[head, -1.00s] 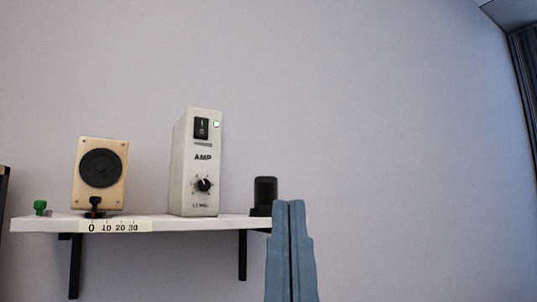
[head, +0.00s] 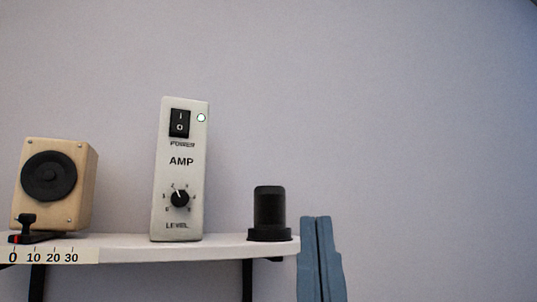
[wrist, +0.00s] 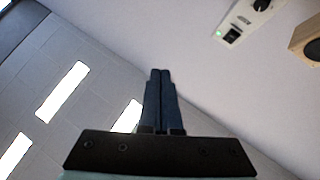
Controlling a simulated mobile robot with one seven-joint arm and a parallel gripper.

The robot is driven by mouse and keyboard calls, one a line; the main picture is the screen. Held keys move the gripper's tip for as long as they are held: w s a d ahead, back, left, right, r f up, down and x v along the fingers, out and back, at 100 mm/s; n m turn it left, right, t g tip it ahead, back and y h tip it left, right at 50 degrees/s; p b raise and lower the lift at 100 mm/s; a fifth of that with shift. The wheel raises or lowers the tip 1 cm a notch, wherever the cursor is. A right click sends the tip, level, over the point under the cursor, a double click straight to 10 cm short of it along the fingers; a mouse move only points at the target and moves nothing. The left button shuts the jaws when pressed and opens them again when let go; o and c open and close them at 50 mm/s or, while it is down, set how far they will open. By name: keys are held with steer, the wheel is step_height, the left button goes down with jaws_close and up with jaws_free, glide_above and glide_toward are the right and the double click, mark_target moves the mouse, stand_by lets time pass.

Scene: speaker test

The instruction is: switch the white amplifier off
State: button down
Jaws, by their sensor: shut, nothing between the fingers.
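The white amplifier (head: 180,210) stands upright on the shelf in the head view, its front facing me. Its black power rocker switch (head: 180,123) is marked I above and O below. A black level knob (head: 180,198) sits lower on the front. In the wrist view the amplifier (wrist: 248,18) shows at the top right, partly cut off. My gripper (head: 316,218) is shut and empty, right of the shelf's end and lower than the switch, apart from the amplifier. Its fingers (wrist: 160,72) are together in the wrist view.
The white shelf (head: 225,248) holds a wooden speaker (head: 82,200) at left and a black cylinder (head: 269,210) at right, between amplifier and gripper. A black slider (head: 27,228) with a numbered scale (head: 62,257) is at the shelf's left front. The wall above is clear.

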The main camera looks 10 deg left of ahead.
steer(key=w+a+r+n+g+y+p, duration=0.3)
steer(key=a+r+y+p, duration=0.2)
steer(key=a+y+p, duration=0.1)
steer(key=w+a+r+n+g+y+p, duration=0.2)
steer(key=a+r+y+p, duration=0.3)
steer(key=a, duration=0.3)
steer(key=shift+w+n+g+y+p, duration=0.4)
steer(key=shift+w+g+y+p, duration=0.2)
steer(key=shift+w+y+p, duration=0.15)
